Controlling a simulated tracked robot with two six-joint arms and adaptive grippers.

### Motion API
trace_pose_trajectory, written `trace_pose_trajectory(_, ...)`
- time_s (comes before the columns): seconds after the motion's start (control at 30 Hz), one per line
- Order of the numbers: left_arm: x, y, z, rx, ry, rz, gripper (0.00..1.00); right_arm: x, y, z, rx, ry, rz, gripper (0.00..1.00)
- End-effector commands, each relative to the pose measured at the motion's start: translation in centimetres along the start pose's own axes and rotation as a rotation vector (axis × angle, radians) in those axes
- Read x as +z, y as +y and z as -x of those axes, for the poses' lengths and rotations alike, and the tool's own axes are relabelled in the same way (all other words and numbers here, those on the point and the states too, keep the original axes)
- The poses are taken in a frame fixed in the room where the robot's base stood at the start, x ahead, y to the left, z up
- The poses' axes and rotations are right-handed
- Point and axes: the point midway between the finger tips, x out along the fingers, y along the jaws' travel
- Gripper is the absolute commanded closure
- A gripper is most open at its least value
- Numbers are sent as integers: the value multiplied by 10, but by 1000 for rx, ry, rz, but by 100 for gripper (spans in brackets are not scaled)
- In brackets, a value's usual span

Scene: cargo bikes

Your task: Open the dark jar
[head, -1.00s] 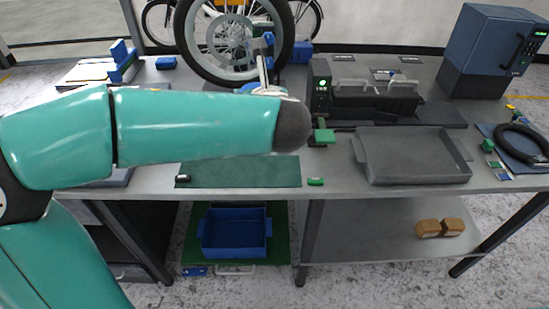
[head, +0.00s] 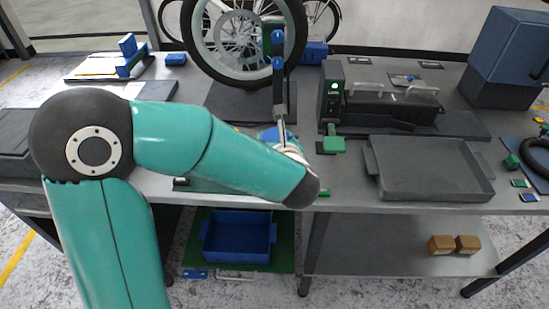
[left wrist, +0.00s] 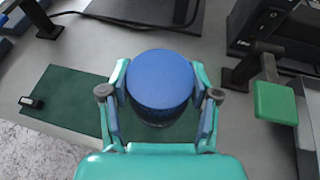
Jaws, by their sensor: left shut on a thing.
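The dark jar shows in the left wrist view with a round blue lid (left wrist: 160,79) and a sliver of dark body (left wrist: 155,118) below it. My left gripper (left wrist: 160,88) is shut on the jar, its fingers at both sides of the lid. In the head view, my left gripper (head: 286,147) is partly hidden by my arm, and only a bit of blue (head: 266,134) shows beside it. I cannot tell whether the jar rests on the bench or is raised. My right gripper is out of view.
A green mat (left wrist: 66,100) lies left of the jar in the wrist view. A grey tray (head: 432,174) and a black machine with a green handle (head: 333,143) stand right of my gripper. A bike wheel (head: 243,78) rises behind. A blue bin (head: 238,262) sits below the bench.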

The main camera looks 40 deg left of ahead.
Motion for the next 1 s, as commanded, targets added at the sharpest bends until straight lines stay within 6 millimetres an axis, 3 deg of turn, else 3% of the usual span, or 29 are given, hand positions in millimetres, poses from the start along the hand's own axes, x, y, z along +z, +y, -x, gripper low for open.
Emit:
trace_pose_trajectory(0.5, -50, 1, -21, 3, -1, -1, 100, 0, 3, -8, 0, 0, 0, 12)
trace_pose_trajectory(0.87, -53, 1, -22, 1, -2, 2, 100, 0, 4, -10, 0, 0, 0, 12)
trace_pose_trajectory(0.9, -53, 1, -22, 1, -1, 1, 36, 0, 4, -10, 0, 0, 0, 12)
trace_pose_trajectory(1.0, -52, 1, -22, 1, -1, 1, 19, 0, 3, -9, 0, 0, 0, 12)
